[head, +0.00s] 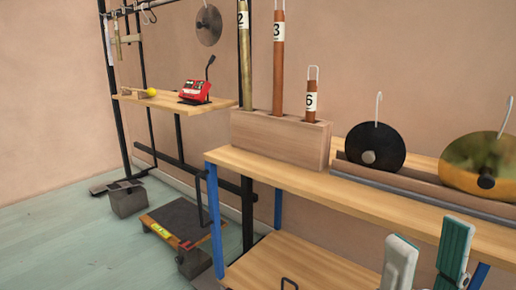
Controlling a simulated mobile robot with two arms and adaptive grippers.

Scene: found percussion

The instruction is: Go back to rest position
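My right gripper (429,242) is at the bottom right, in front of the wooden workbench (270,172). Its two teal and light-grey fingers stand apart and point up, with nothing seen between them. The rest of that gripper is cut off by the lower edge. My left gripper is not in view.
A wooden block (280,138) on the bench holds tubes marked 2, 3 and 6. A black disc (375,147) and a brassy disc (483,165) stand in a rack at right. A shelf (160,100) holds a red device (195,92). A low trolley (180,220) stands on the floor; floor at left is clear.

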